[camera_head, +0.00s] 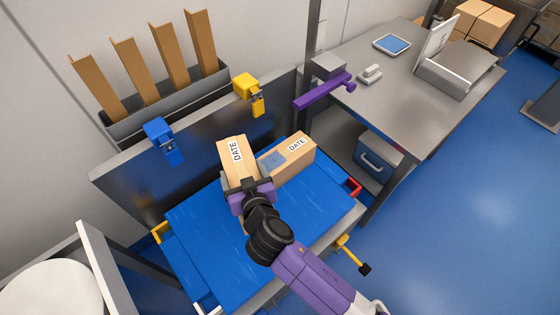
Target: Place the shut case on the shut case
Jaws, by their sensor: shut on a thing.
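One cardboard case (232,152) with a white DATE label is in the head view, over the blue work surface near its back edge. My gripper (249,188) is shut on its near end, and the gripper and wrist hide part of it. A second shut cardboard case (300,151), with a DATE label and a blue patch on top, lies at an angle just to its right. The held case overlaps the second case's left end in the picture. I cannot tell whether they touch or how high the held case is.
The blue surface (200,240) is clear on the left. A metal back panel (135,180) carries blue and yellow tools, with a bin of cardboard strips behind. A purple bar (322,92) juts out at the upper right. A grey bench (400,95) stands at right.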

